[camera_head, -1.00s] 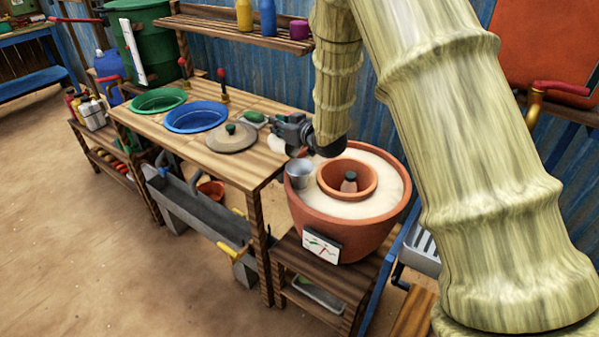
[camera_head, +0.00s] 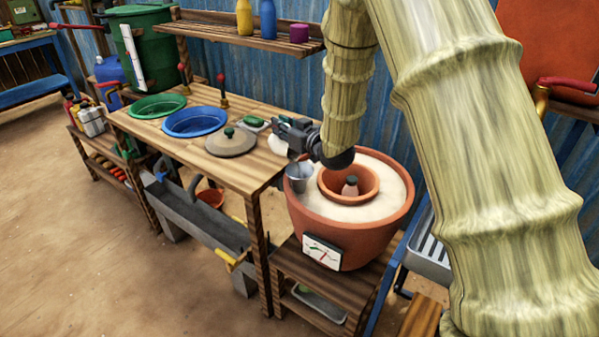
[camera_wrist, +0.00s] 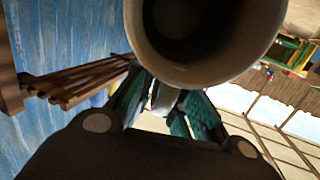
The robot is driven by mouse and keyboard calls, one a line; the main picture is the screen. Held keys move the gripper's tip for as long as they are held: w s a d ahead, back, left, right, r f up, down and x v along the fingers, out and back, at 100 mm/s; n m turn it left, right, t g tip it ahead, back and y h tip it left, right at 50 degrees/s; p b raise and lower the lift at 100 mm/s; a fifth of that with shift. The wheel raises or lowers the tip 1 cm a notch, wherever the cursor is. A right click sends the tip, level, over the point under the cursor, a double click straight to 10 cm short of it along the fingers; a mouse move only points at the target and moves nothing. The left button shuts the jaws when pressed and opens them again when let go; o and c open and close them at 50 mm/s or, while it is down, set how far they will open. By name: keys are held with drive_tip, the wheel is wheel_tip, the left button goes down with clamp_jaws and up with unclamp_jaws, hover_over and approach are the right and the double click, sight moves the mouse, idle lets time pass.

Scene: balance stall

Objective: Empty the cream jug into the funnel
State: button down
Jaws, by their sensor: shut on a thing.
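The cream jug (camera_wrist: 205,72) fills the top of the wrist view, its round mouth facing the camera. The inside is dark and I cannot tell what it holds. My gripper (camera_wrist: 165,100) is shut on it, with the fingers below its rim. A grey metal cup that looks like the funnel (camera_head: 299,178) sits at the pot's left rim, just below the jug.
The large clay pot (camera_head: 318,220) has pale fill, an inner pot (camera_head: 328,192) and a dial (camera_head: 321,252). The wooden table (camera_head: 262,172) holds a lid (camera_head: 230,144), blue basin (camera_head: 195,122) and green basin (camera_head: 157,106). A shelf (camera_head: 230,36) hangs above.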

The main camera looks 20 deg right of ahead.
drive_tip(key=shift+s+d+r+t+y+b, duration=0.25)
drive_tip(key=shift+s+t+b, duration=0.25)
drive_tip(key=shift+b, duration=0.6)
drive_tip(key=shift+s+d+r+t+y+b, duration=0.1)
drive_tip(key=shift+s+r+t+y+b, duration=0.3)
drive_tip(key=shift+b, duration=0.7)
drive_tip(key=shift+f, duration=0.2)
drive_tip(key=t+b, duration=0.1)
drive_tip(key=b, duration=0.1)
drive_tip(key=s+b, duration=0.1)
drive_tip(key=b, duration=0.1)
drive_tip(key=shift+s+d+f+t+b, duration=0.1)
drive_tip(key=shift+s+d+t+b, duration=0.1)
drive_tip(key=shift+d+t+b, duration=0.2)
drive_tip(key=shift+s+r+y, duration=0.2)
drive_tip(key=shift+r+y, duration=0.05)
drive_tip(key=shift+r, duration=0.3)
drive_tip(key=shift+s+r+t, duration=0.1)
drive_tip(key=shift+t, duration=0.2)
drive_tip(key=shift+b, duration=0.45)
